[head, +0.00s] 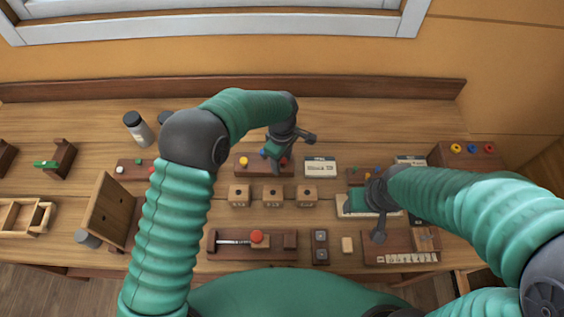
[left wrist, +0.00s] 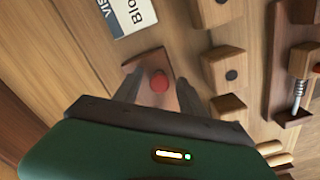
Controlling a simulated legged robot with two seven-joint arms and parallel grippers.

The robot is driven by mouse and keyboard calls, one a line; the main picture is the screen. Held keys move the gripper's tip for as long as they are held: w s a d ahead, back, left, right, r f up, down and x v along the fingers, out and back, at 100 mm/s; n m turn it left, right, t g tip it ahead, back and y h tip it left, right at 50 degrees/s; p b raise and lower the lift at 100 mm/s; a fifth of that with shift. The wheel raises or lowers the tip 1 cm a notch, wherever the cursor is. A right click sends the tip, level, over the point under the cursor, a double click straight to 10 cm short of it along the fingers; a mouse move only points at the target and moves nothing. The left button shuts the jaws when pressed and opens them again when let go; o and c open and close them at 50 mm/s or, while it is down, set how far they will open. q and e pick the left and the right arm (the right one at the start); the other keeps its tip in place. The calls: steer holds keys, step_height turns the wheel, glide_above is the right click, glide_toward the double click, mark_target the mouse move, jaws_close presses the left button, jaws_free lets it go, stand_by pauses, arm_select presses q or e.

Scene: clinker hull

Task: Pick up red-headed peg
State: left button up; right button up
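The red-headed peg (head: 284,161) stands in a small wooden rack (head: 252,172) near the middle of the table, partly hidden by my left gripper (head: 277,156). A yellow-headed peg (head: 244,160) stands in the same rack, with a blue head (head: 262,152) beside the gripper. In the left wrist view the red head (left wrist: 159,82) shows between the two fingers (left wrist: 158,92), with gaps on both sides. My left gripper is open and empty over the rack. My right gripper (head: 375,213) hangs over the right side of the table; its fingers are unclear.
Several wooden blocks with holes (head: 272,195) stand in front of the rack. A white labelled card (head: 320,167) lies right of it. A slider fixture with a red knob (head: 257,237) lies nearer. Bare table shows behind the rack.

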arm_select(q)
steer(key=shift+s+d, duration=0.1)
steer(key=c, duration=0.5)
steer(key=shift+d, duration=0.2)
jaws_close()
steer(key=shift+a, duration=0.1)
